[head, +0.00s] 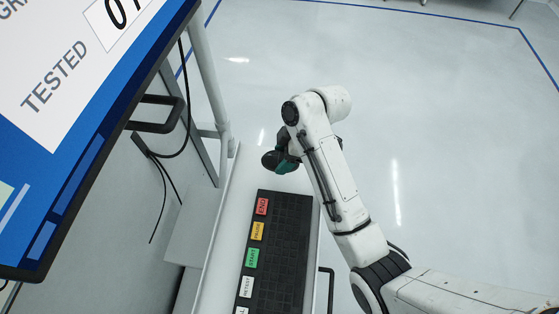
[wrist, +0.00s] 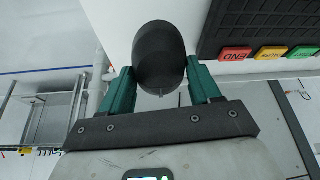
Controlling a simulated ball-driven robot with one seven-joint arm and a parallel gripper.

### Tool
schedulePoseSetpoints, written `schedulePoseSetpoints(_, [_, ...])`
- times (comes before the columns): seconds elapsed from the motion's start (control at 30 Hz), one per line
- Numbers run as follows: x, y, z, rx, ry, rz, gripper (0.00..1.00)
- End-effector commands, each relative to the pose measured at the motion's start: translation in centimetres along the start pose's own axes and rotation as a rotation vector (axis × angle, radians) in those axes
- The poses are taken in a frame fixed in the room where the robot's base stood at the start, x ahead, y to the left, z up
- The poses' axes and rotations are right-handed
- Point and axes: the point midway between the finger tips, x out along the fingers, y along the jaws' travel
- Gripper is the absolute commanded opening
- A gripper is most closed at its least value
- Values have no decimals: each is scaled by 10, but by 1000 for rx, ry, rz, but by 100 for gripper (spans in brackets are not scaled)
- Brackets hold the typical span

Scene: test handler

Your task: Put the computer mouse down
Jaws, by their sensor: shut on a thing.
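The computer mouse is a dark, rounded body (wrist: 160,58) between the two green fingers of my gripper (wrist: 160,88) in the wrist view. The fingers press on its left and right sides. In the head view the mouse (head: 270,160) shows small and dark at the far end of the white shelf, partly merged with the dark gripper (head: 284,163). My gripper is beyond the far end of the keyboard. I cannot tell whether the mouse touches the shelf.
A black keyboard (head: 285,250) with red, yellow, green and white label keys lies on the narrow white shelf (head: 228,222). A large monitor (head: 70,110) stands at the left, with hanging cables and a grey post (head: 207,75). White shelf surface shows left of the keyboard.

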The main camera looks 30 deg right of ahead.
Motion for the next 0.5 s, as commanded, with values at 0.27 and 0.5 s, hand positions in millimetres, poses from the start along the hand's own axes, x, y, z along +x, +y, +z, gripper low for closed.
schedulePoseSetpoints(0.27, [20,14,1,0,0,-1,30])
schedulePoseSetpoints(0.5, [47,16,11,1,-1,-2,30])
